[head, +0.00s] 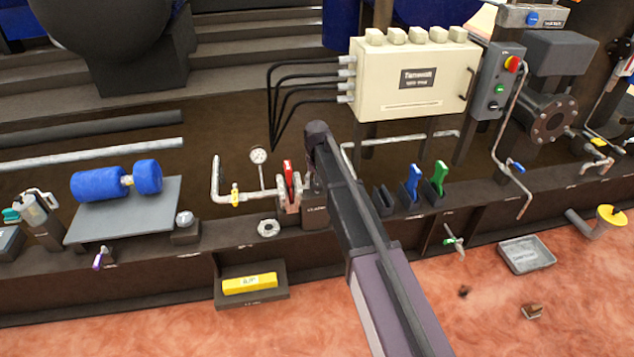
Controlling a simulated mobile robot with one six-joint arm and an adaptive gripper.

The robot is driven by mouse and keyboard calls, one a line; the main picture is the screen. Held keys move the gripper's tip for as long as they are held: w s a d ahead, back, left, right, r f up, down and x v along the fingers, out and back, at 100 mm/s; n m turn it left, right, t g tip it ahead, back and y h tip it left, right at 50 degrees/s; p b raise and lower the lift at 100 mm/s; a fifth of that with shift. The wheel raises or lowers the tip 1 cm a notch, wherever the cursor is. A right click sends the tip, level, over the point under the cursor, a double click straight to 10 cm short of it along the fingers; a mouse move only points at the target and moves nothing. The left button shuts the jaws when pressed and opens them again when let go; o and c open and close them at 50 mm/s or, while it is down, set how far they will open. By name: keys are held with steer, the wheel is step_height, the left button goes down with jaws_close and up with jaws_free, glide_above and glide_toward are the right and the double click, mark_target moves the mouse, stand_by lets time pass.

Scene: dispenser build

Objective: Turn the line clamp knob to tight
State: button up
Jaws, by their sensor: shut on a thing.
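My arm reaches in from the bottom right, and its wrist bends down over the dark rail. My gripper (311,182) points down at a small dark block with a label (316,211), which seems to read "CLAMP". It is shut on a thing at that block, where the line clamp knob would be. The knob is mostly hidden by my gripper and forearm, so its turn position cannot be read. A red-handled valve (288,178) stands just left of my gripper on the pipe line.
A pressure gauge (258,156) and a yellow-handled valve (235,194) stand left on the pipe. Blue (413,180) and green (437,180) handles stand close to the right of my forearm. A cream electrical box (413,80) rises behind. A yellow block (250,284) lies in front below.

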steer(key=shift+s+m, duration=0.1)
steer(key=shift+m, duration=0.4)
steer(key=o, duration=1.1)
steer(key=shift+o, duration=0.2)
steer(key=shift+n, duration=0.5)
